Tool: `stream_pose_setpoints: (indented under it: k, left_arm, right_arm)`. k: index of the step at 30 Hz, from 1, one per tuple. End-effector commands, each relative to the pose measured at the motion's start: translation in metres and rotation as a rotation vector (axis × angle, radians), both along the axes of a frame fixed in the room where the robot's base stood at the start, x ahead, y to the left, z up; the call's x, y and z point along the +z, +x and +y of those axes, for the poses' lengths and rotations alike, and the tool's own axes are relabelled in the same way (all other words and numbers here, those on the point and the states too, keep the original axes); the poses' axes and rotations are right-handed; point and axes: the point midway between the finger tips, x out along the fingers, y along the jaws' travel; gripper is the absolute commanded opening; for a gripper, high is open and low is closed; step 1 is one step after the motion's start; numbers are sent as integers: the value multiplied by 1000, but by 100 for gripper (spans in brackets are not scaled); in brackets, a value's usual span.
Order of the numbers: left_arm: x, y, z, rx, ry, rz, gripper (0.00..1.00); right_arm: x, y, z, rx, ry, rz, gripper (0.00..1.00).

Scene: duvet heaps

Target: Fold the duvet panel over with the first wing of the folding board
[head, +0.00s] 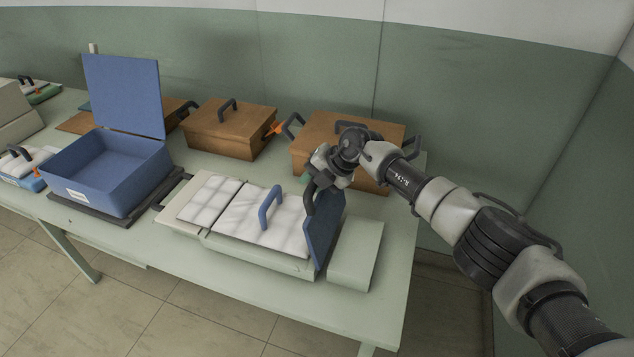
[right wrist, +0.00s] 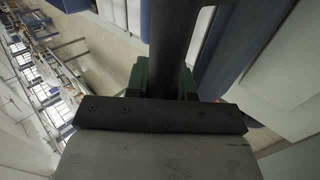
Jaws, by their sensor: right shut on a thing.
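The white quilted duvet panel (head: 255,217) lies on the pale folding board (head: 255,255), with a smaller quilted part (head: 208,198) on its left section. A dark blue wing (head: 323,232) stands nearly upright at the board's right end. My right gripper (head: 314,183) is shut on the wing's black handle (head: 309,202). In the right wrist view the dark handle bar (right wrist: 170,45) runs between the green fingertips (right wrist: 163,82). A blue arched handle (head: 269,207) stands over the panel's middle. My left gripper is out of view.
A pale green block (head: 355,253) sits right of the wing, near the table's (head: 385,305) right end. An open blue box (head: 107,178) stands left on a dark base. Brown boxes (head: 229,130) with handles line the back, one (head: 318,130) behind my right arm.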

Motion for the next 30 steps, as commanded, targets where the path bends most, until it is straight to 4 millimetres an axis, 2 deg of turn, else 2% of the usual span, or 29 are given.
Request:
stream_pose_setpoints:
  k: [1, 14, 15, 19, 30]
  left_arm:
    - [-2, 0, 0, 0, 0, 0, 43]
    - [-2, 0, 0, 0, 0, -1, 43]
    - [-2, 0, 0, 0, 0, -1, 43]
    - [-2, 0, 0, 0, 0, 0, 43]
    - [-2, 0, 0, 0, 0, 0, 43]
  right_arm:
    - [-11, -4, 0, 8, -13, 15, 0]
    - [-12, -4, 0, 8, -15, 14, 0]
    - [-12, -4, 0, 8, -15, 14, 26]
    - [-11, -4, 0, 6, -14, 13, 44]
    - [-4, -3, -5, 3, -11, 10, 44]
